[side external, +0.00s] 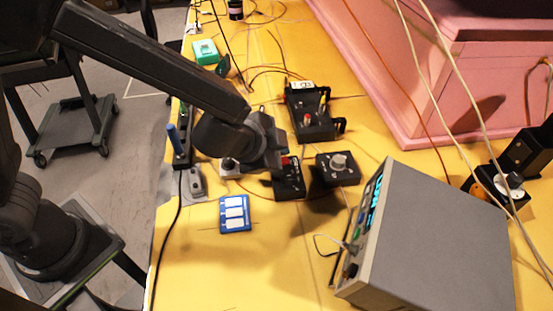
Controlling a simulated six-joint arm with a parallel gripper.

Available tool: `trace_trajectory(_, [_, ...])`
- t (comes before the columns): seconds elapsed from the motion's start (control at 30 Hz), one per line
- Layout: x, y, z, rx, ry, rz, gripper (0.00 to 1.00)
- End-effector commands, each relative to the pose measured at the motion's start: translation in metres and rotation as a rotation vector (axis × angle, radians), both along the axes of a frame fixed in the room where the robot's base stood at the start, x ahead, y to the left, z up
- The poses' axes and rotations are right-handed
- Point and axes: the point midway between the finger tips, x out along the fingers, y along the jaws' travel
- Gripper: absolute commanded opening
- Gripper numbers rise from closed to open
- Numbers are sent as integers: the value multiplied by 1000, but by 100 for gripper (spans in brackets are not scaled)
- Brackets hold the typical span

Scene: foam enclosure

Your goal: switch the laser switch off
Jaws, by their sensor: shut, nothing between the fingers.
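My gripper (281,163) is shut and empty, low over the left part of a small black box (291,186). The box has a red part showing beside my fingers; it may be the laser switch, but its label is too small to read. My gripper hides part of the box, and I cannot tell whether the fingers touch it or which way a switch is set. A second black box (338,169) with a grey knob stands just to the right.
A black device (311,118) with a red knob stands behind. A large grey instrument (433,240) with a lit display is at front right. A blue panel (235,214) lies at front left. A pink enclosure (440,70) bounds the back right. Cables cross the yellow table.

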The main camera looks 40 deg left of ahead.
Motion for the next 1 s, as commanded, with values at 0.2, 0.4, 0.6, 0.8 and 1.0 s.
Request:
trace_trajectory(0.2, [0, 0, 0, 0, 0, 0, 0])
trace_trajectory(0.4, [0, 0, 0, 0, 0, 0, 0])
trace_trajectory(0.6, [0, 0, 0, 0, 0, 0, 0])
trace_trajectory(0.8, [0, 0, -2, 1, 1, 0, 0])
trace_trajectory(1.0, [0, 0, -8, 2, 1, -1, 0])
